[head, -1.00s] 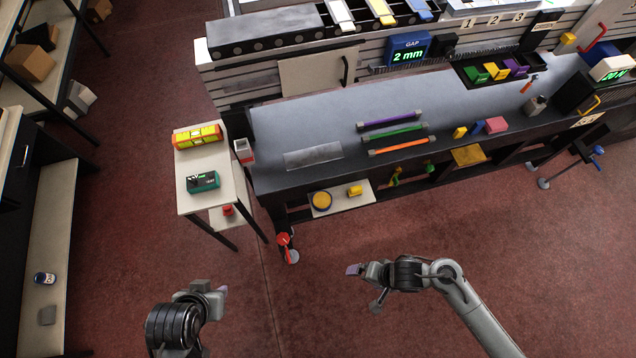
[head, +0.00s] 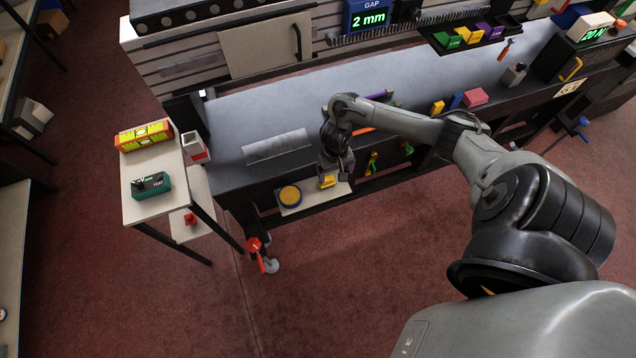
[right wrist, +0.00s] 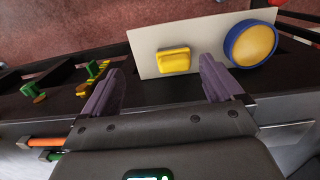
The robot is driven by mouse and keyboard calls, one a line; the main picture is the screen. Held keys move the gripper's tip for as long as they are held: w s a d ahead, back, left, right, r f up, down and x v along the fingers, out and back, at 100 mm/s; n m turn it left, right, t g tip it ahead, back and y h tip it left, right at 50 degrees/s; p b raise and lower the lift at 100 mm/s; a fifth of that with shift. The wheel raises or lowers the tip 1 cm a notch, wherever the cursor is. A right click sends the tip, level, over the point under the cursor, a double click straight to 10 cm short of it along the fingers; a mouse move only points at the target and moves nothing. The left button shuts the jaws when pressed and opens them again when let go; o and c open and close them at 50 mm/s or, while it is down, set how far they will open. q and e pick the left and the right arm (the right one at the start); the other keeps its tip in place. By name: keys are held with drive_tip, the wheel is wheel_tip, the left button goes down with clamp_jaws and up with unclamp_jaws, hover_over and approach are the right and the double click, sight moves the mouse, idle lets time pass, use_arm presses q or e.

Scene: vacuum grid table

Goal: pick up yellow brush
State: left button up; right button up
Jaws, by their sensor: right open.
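The yellow brush (head: 327,181) lies on a pale board low at the front of the workbench. In the right wrist view the brush (right wrist: 174,60) shows as a small yellow block lying on the board, beyond my fingertips. My right gripper (head: 332,170) is above the brush, partly covering it in the head view. In the right wrist view its two purple fingers are spread apart with nothing between them, and the brush appears apart from them. My left gripper is not in view.
A round yellow disc with a blue rim (head: 289,196) sits on the same pale board (right wrist: 205,38), beside the brush. Green and yellow clamp-like parts (right wrist: 93,77) are on the other side. The bench top (head: 235,120) is above the board. A red-handled item (head: 257,250) stands below left.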

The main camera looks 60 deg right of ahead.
sight(327, 178)
drive_tip(key=shift+w+d+b, duration=0.2)
drive_tip(key=shift+w+b, duration=0.05)
drive_tip(key=shift+w, duration=0.35)
drive_tip(key=shift+w+d+b, duration=0.2)
drive_tip(key=shift+w+b, duration=0.05)
drive_tip(key=shift+w, duration=0.35)
drive_tip(key=shift+t, duration=0.3)
wheel_tip(327, 178, down, 4)
drive_tip(key=shift+w+b, duration=0.15)
drive_tip(key=shift+b, duration=0.65)
drive_tip(key=shift+f, duration=0.55)
drive_tip(key=f, duration=0.1)
drive_tip(key=f+b, duration=0.1)
drive_tip(key=f, duration=0.1)
drive_tip(key=f+b, duration=0.1)
drive_tip(key=shift+w+a+f, duration=0.15)
drive_tip(key=shift+a+f, duration=0.1)
drive_tip(key=shift+a, duration=0.1)
drive_tip(key=shift+f+b, duration=0.3)
drive_tip(key=shift+d, duration=0.1)
drive_tip(key=shift+c, duration=0.2)
drive_tip(key=c, duration=1.1)
